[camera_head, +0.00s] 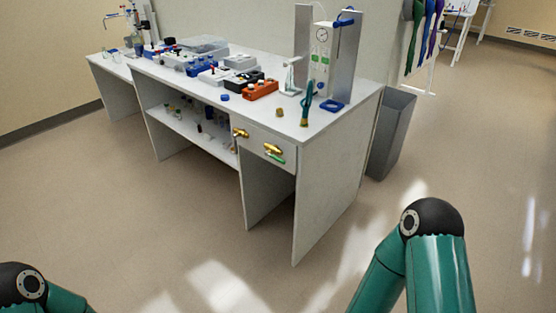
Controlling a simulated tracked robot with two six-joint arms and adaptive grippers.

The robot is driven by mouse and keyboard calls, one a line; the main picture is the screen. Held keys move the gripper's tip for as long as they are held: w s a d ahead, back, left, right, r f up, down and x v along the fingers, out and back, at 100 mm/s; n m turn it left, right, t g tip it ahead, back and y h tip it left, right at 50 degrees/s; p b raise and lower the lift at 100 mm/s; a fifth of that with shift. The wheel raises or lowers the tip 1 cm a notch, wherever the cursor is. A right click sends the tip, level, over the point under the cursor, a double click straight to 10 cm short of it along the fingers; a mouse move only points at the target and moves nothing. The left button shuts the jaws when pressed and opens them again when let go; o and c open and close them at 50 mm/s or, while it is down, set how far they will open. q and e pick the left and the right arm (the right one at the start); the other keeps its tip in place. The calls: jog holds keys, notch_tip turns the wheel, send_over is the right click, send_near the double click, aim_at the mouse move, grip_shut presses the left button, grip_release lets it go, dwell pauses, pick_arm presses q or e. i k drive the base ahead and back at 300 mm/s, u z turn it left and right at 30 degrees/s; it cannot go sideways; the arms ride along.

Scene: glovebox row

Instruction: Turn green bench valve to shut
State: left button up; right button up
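The green bench valve (276,158) sits on the front panel of the bench, below the worktop near its right end. It has a brass body (273,149) with a green handle that points to the lower right. A second brass valve (241,133) is to its left on the same panel; its handle is hard to make out. My teal arm links show at the lower left and lower right, well apart from the bench. Neither gripper is in view.
The white bench (330,165) carries an orange rack (261,90), several other racks and an upright apparatus (323,60). A grey bin (391,133) stands at its right. The open shelf below holds small items. The floor (160,220) before the bench is clear.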

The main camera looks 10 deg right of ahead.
aim_at(266, 153)
jog(key=u, duration=0.05)
jog(key=i, duration=1)
jog(key=z, duration=0.1)
